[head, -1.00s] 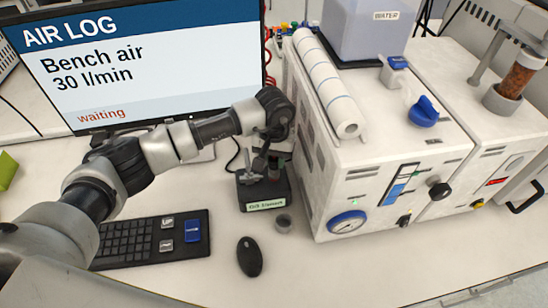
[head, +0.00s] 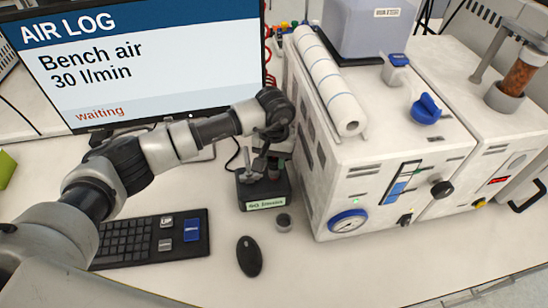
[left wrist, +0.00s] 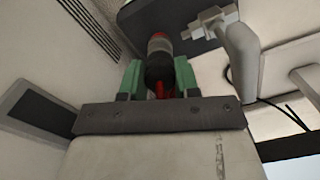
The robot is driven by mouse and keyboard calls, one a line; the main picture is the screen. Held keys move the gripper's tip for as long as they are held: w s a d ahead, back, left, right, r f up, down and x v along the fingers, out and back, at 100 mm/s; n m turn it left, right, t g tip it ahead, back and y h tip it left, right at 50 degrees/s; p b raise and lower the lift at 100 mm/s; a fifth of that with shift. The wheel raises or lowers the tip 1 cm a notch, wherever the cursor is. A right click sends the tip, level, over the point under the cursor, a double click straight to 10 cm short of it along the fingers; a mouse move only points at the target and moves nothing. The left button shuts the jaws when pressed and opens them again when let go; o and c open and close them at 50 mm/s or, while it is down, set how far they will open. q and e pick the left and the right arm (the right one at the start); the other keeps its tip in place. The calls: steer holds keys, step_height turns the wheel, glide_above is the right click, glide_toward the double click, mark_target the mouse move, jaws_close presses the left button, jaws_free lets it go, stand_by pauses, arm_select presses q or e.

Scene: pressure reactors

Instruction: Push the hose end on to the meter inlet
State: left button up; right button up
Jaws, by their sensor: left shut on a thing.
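The meter (head: 264,190) is taken to be the black block with a pale label, below the monitor and left of the white cabinet. A grey metal fitting (head: 258,164) stands on it and shows in the left wrist view (left wrist: 211,20). My left gripper (left wrist: 158,72) is above the block; its green fingers are shut on the hose end (left wrist: 158,56), a dark collar with a grey and red tip. A bit of red hose (left wrist: 160,90) shows between the fingers. Whether the tip touches the meter inlet, I cannot tell. My right gripper is out of view.
The white cabinet (head: 365,160) is close on the right, the monitor (head: 160,60) behind. A keyboard (head: 150,240) and mouse (head: 249,256) lie in front. The front right bench is clear.

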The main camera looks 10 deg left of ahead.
arm_select(q)
steer(key=shift+s+f+b, duration=0.25)
steer(key=shift+f+b, duration=0.35)
steer(key=shift+b, duration=0.25)
stand_by(0.8)
steer(key=o, duration=1.1)
steer(key=shift+w, duration=0.2)
steer(key=o, duration=0.5)
steer(key=shift+r, duration=0.15)
steer(key=shift+c, duration=0.2)
steer(key=shift+r+p, duration=1.1)
steer(key=shift+r, duration=2.45)
